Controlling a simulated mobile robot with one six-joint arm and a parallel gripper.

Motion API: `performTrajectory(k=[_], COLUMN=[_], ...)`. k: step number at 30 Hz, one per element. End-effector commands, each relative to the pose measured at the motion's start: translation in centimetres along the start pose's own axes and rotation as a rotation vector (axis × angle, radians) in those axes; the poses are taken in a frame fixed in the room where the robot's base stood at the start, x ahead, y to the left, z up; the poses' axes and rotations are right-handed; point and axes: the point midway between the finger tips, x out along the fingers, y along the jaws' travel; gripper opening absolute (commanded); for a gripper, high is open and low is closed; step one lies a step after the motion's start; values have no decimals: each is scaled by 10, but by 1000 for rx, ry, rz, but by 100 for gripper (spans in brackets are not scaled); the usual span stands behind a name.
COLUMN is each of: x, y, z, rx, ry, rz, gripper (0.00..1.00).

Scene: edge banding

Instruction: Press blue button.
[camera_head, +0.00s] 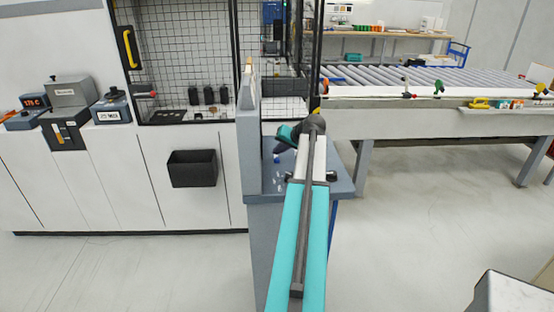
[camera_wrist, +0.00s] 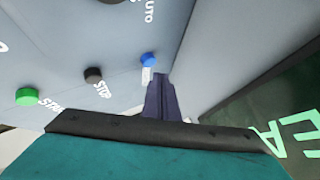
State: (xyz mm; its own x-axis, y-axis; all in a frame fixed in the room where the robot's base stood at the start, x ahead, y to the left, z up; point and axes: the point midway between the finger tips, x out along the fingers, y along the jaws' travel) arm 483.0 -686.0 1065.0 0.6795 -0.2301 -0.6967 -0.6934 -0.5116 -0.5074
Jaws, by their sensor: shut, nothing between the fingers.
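The blue button (camera_wrist: 149,59) sticks out of a grey control panel in the wrist view, with a small white label under it. It shows as a tiny blue spot in the head view (camera_head: 277,160). My gripper (camera_wrist: 160,80) is shut and empty, its dark fingertips just below and right of the blue button. I cannot tell whether they touch it. In the head view my gripper (camera_head: 281,148) is at the panel, partly hidden by the arm.
A black STOP button (camera_wrist: 93,74) and a green START button (camera_wrist: 27,97) lie left of the blue one. A dark screen with green letters (camera_wrist: 290,125) is at the right, beyond a grey panel edge. A black bin (camera_head: 192,169) hangs left of the panel.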

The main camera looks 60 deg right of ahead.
Motion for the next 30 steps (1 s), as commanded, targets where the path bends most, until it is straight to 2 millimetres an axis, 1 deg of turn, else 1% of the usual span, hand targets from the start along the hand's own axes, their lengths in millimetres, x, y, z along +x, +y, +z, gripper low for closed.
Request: performTrajectory(k=[18,23,30], x=[-29,-32,-32], y=[-21,-24,-24], z=[-21,-24,-24], rx=[0,0,0], ry=[0,0,0], rz=[0,0,0], gripper=[0,0,0])
